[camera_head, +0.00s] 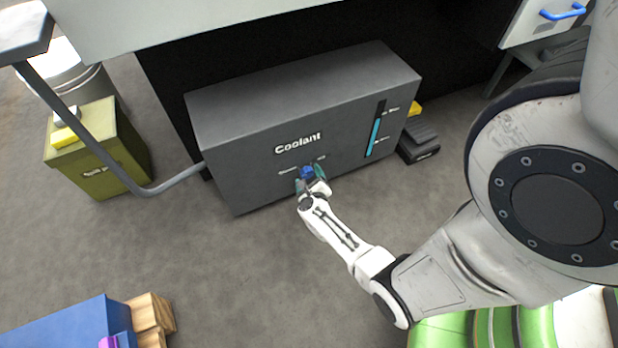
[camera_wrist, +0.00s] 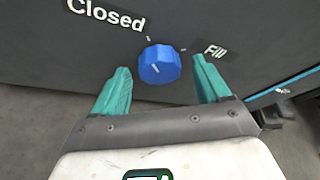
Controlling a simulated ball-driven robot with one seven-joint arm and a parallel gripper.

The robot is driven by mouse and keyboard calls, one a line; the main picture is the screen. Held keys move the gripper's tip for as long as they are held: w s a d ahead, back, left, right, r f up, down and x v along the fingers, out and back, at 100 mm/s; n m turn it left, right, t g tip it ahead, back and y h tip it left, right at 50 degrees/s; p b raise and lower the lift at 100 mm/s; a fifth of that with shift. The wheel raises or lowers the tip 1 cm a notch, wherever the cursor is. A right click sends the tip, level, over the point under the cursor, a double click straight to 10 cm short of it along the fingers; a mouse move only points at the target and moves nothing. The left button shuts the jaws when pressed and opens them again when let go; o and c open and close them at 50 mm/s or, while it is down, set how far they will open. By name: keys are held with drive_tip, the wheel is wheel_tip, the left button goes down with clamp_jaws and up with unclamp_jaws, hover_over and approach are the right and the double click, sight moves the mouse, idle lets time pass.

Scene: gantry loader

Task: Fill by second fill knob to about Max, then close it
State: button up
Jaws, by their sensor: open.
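The dark grey coolant tank (camera_head: 245,130) stands on the floor with "Coolant" lettered on its front. The knob also shows in the head view (camera_head: 307,171), partly hidden. The level gauge (camera_head: 374,135) at the front's right is cyan up to slightly below its upper mark, dark above; the mark labels are too small to read surely. My gripper (camera_wrist: 163,72) is open, its teal fingers on either side of the knob, with gaps visible.
A grey pipe (camera_head: 100,150) runs to the tank's left side. An olive bin (camera_head: 100,165) stands at left. A dark object (camera_head: 420,142) lies right of the tank. A blue box (camera_head: 70,325) and wooden blocks (camera_head: 150,315) are at lower left. The floor in front is clear.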

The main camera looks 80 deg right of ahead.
drive_tip(key=p+v, duration=0.4)
drive_tip(key=v, duration=0.6)
drive_tip(key=shift+s+a, duration=0.15)
drive_tip(key=shift+a, duration=0.1)
drive_tip(key=shift+r, duration=0.1)
drive_tip(key=w+a+r+n+t+y, duration=0.3)
drive_tip(key=w+a+n+y, duration=0.15)
drive_tip(key=w+n, duration=0.2)
drive_tip(key=w+a+r+n+t+y, duration=0.4)
drive_tip(key=w+a+n, duration=0.15)
drive_tip(key=n, duration=0.25)
drive_tip(key=s+a+r+n+g+y, duration=0.1)
drive_tip(key=a+r+n+g+y, duration=0.2)
drive_tip(key=a+n, duration=0.4)
drive_tip(key=a+r+n+g+y, duration=0.2)
drive_tip(key=a+n+y, duration=0.2)
drive_tip(key=n, duration=0.6)
drive_tip(key=s+d+r+n+g+h+p, duration=0.1)
drive_tip(key=s+r+n+g, duration=0.35)
drive_tip(key=s, duration=0.25)
drive_tip(key=s+d+r+n+g+h, duration=0.1)
drive_tip(key=s+r+n+g+h, duration=0.1)
drive_tip(key=s+r+n+g, duration=0.25)
wheel_tip(320, 180, up, 31)
drive_tip(key=s+t+p, duration=0.1)
drive_tip(key=p, duration=3.1)
drive_tip(key=shift+s, duration=0.15)
